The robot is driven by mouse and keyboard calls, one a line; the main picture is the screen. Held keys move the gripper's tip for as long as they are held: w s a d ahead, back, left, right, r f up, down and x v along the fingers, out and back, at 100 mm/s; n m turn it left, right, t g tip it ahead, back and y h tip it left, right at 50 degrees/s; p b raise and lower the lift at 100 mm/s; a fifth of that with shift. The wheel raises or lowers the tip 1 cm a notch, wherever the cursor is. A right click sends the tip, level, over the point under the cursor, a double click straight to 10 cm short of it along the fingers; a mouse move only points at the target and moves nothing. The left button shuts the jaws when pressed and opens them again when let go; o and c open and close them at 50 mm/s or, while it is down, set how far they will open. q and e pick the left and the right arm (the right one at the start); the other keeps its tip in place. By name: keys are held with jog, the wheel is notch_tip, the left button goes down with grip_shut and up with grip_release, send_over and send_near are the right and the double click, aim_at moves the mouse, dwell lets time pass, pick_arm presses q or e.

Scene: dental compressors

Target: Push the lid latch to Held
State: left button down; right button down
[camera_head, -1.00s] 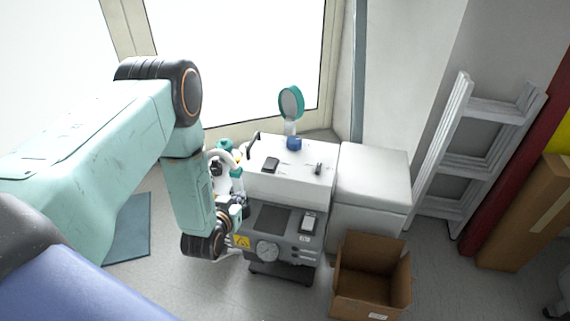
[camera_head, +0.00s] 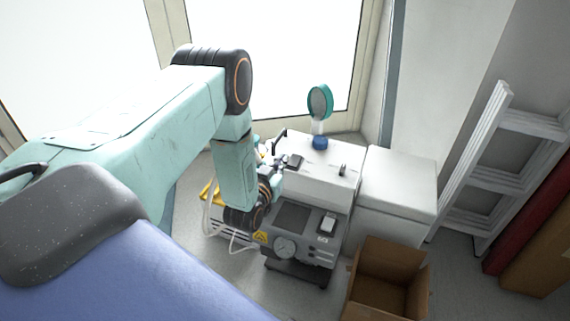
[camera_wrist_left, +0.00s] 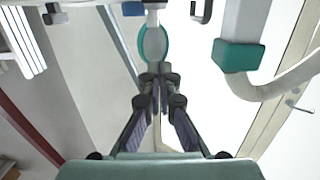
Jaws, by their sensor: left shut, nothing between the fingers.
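The white compressor cabinet (camera_head: 316,184) stands in the middle of the head view. On its top are a dark block (camera_head: 294,161) and a small upright grey lever (camera_head: 342,169); I cannot tell for sure which is the lid latch, nor read its setting. My left gripper (camera_head: 278,166) is at the cabinet's left upper edge, close to the dark block, partly hidden by its own wrist. In the left wrist view its fingers (camera_wrist_left: 158,78) are shut and empty. My right gripper is not in view.
A teal round mirror (camera_head: 320,101) on a blue base stands behind the dark block. The grey front panel (camera_head: 300,226) carries a gauge. A white box (camera_head: 397,182) stands at right, with an open cardboard box (camera_head: 388,283) in front. A ladder (camera_head: 480,160) leans beyond.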

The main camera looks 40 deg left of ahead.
pick_arm(q)
jog(key=b, duration=0.3)
send_over(292, 163)
jog(key=shift+s+f, duration=0.1)
jog(key=shift+f, duration=0.55)
notch_tip(292, 163, down, 2)
jog(key=shift+f+b, duration=0.2)
jog(key=shift+b, duration=0.6)
jog(key=shift+w+f+b, duration=0.2)
jog(key=shift+f+b, duration=0.2)
jog(key=shift+f, duration=0.3)
